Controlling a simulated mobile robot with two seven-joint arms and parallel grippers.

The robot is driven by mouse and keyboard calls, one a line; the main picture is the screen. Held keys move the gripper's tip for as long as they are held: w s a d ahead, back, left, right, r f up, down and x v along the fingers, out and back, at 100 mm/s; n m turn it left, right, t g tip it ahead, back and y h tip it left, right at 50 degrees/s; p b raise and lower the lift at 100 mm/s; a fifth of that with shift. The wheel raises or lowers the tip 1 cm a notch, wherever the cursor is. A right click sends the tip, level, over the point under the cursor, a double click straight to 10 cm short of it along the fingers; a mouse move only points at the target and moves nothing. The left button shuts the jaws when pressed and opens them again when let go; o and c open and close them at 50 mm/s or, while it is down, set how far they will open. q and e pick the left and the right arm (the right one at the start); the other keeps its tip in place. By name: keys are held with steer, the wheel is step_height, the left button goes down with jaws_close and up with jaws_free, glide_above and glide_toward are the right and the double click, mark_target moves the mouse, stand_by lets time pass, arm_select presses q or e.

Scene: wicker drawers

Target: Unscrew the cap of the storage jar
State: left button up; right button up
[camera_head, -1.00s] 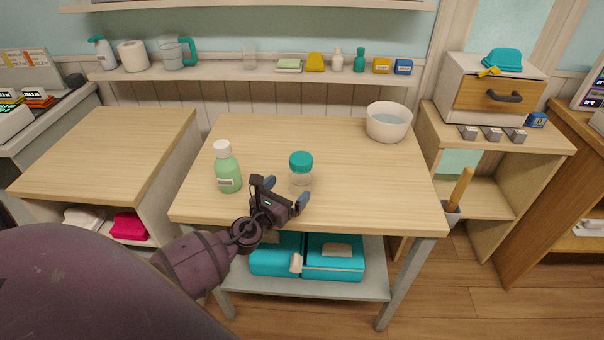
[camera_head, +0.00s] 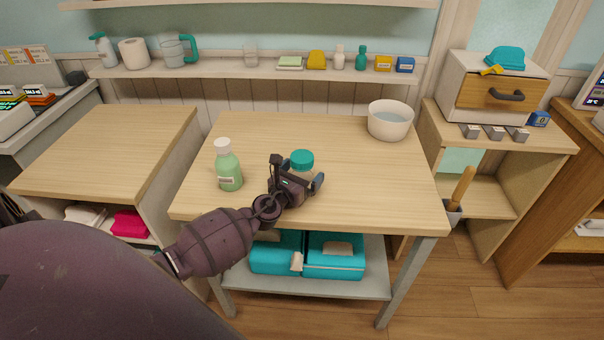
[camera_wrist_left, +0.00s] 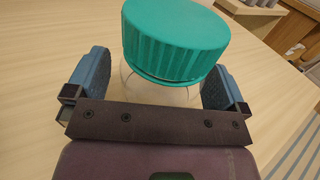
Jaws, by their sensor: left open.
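The storage jar (camera_head: 300,172) is a small clear jar with a ribbed teal cap (camera_head: 302,157). It stands upright on the wooden table (camera_head: 365,190). In the left wrist view the cap (camera_wrist_left: 177,42) fills the top middle, with the clear jar body (camera_wrist_left: 140,90) below it. My left gripper (camera_head: 301,178) is open, its blue-grey fingers to either side of the jar body, below the cap. In the wrist view a gap shows between the left finger and the jar; the right finger is very close to it. The gripper hides much of the jar body in the head view. My right gripper is not in view.
A green bottle with a white cap (camera_head: 228,167) stands left of the jar, close to my left arm. A white bowl (camera_head: 390,121) sits at the table's back right. Teal boxes (camera_head: 335,258) lie on the shelf below.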

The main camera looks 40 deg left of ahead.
arm_select(q)
steer(key=c, duration=1)
